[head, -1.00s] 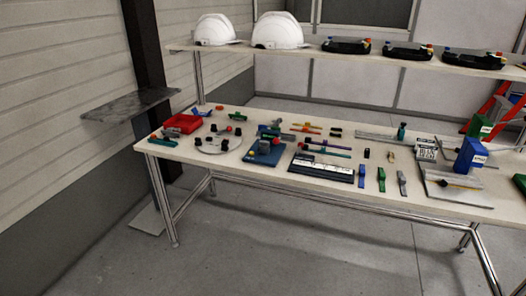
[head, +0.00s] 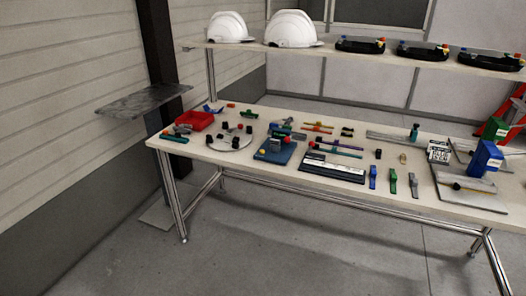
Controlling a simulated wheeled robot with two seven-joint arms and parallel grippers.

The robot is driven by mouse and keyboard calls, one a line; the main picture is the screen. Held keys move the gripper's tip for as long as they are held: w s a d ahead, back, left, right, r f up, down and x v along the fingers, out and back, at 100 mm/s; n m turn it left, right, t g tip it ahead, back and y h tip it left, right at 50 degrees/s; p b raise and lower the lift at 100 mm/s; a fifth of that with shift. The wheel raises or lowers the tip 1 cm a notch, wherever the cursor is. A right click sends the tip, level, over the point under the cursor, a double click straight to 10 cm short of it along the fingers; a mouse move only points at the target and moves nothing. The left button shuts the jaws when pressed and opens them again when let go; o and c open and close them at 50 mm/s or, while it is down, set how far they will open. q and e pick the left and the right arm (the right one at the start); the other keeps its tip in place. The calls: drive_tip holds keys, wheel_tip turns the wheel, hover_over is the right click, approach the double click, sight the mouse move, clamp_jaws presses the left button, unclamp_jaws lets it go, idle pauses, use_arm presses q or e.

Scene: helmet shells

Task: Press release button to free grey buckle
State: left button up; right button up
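Neither of my grippers shows in the head view. A grey strap-like piece (head: 413,185) lies at the front edge, beside a green one (head: 393,181) and a blue one (head: 372,177). Which of the grey parts is the buckle I cannot tell.
The long pale table (head: 340,193) carries a red tray (head: 195,120), a round grey plate (head: 231,143), a black-and-white board (head: 333,167) and boxes at right. White helmets (head: 292,30) and black trays (head: 360,45) stand on the shelf behind. The floor in front is clear.

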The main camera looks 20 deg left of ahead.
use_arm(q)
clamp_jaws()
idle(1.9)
